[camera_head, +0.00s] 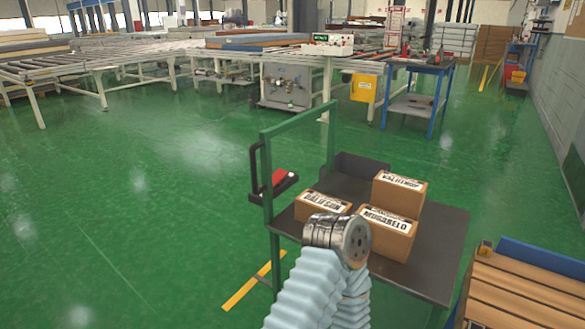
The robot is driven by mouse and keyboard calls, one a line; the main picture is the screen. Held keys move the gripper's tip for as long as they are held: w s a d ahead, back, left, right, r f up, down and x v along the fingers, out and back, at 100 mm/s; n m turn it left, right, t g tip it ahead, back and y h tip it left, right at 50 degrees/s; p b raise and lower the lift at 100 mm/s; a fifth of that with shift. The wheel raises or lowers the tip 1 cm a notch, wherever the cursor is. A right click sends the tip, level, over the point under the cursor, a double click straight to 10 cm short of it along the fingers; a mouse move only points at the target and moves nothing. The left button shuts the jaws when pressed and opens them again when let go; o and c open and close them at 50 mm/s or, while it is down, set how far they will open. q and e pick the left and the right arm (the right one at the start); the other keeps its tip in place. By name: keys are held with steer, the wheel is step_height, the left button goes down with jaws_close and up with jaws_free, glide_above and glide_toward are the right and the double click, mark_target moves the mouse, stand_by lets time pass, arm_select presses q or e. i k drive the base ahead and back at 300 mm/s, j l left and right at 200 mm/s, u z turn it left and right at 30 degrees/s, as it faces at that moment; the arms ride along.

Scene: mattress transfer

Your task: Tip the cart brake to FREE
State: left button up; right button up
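The cart (440,235) stands in the middle right, with a dark flat deck and a green upright frame (267,180) at its left end. A black bent lever with a red-topped black base (278,181) sits at the left side of this frame. It looks like the brake, but I cannot read any FREE marking or tell its setting. One of my arms, in a pale blue sleeve with a metal joint, rises from the bottom centre and covers part of the cart's near edge. Neither of my grippers is in view.
Three cardboard boxes, including a front one (387,233), sit on the cart's deck. A wooden-slatted pallet or bench (525,290) stands at the lower right, near the cart. A blue-legged work table (420,66) and roller conveyors (120,55) stand behind. Green floor (130,210) is clear at left.

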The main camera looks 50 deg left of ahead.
mark_target(280, 174)
steer(key=i+u, duration=0.1)
steer(key=u, duration=0.4)
steer(key=i+u, duration=0.1)
steer(key=u, duration=0.35)
steer(key=i+u, duration=0.1)
steer(key=u, duration=0.4)
steer(key=i+u, duration=0.1)
steer(key=u, duration=0.35)
steer(key=z, duration=0.3)
steer(key=j+z, duration=0.2)
steer(key=z, duration=0.2)
steer(key=j+z, duration=0.25)
steer(key=z, duration=0.15)
steer(key=j+z, duration=0.25)
steer(key=z, duration=0.2)
steer(key=k+j+z, duration=0.1)
steer(key=j, duration=0.25)
steer(key=k+j+z, duration=0.1)
steer(key=j, duration=0.25)
steer(key=k+j+z, duration=0.1)
steer(key=k+j, duration=0.15)
steer(key=k+j+z, duration=0.1)
steer(key=j, duration=0.3)
steer(key=k, duration=0.05)
